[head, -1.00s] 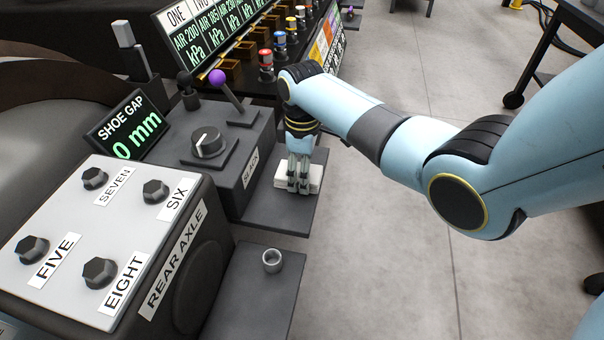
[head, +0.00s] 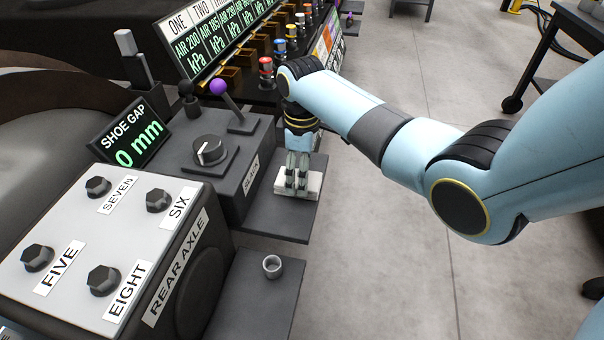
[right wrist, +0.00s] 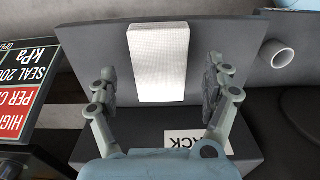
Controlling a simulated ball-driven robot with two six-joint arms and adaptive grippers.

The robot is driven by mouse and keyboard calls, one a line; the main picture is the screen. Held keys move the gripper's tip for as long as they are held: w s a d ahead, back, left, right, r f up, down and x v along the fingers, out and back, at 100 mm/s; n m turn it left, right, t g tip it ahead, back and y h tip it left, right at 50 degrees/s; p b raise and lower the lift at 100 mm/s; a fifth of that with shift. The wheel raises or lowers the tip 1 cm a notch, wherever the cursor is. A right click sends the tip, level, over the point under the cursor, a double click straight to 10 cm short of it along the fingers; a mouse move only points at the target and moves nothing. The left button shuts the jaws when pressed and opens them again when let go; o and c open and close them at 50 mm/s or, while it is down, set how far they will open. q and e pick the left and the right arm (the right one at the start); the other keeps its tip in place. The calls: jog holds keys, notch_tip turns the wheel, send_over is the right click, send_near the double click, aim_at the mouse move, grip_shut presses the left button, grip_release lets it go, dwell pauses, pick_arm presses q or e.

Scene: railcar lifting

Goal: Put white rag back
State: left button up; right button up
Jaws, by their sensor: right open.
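The white rag (head: 314,182), a pale folded block, lies on the dark shelf (head: 262,218) beside the box labelled SLACK. It also shows in the right wrist view (right wrist: 158,62), lying flat on the shelf. My right gripper (head: 296,188) points down at the rag, its fingers hiding part of it in the head view. In the right wrist view my right gripper (right wrist: 162,76) is open, with one finger on each side of the rag and a gap to both. I cannot tell the fingertips' exact height above the shelf. My left gripper is not in view.
A small grey cup (head: 272,266) stands on a nearer shelf; it also shows in the wrist view (right wrist: 277,55). The SLACK box (head: 215,165) with knob and purple-topped lever (head: 219,87) borders the rag's shelf. Open floor lies to the right.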

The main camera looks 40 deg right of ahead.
notch_tip(320, 180, up, 10)
jog(key=p, duration=0.2)
jog(key=shift+f+p, duration=0.15)
jog(key=shift+p, duration=0.25)
jog(key=s+f+m, duration=0.2)
jog(key=s+f, duration=0.9)
jog(key=s, duration=0.5)
jog(key=s+f+m, duration=0.3)
jog(key=s+f, duration=0.9)
jog(key=s, duration=0.4)
jog(key=s+f+m, duration=0.2)
jog(key=s+f, duration=1)
jog(key=s, duration=0.4)
jog(key=shift+a+f+m+t+h, duration=0.15)
jog(key=shift+m+t+h, duration=0.15)
jog(key=shift+h, duration=0.1)
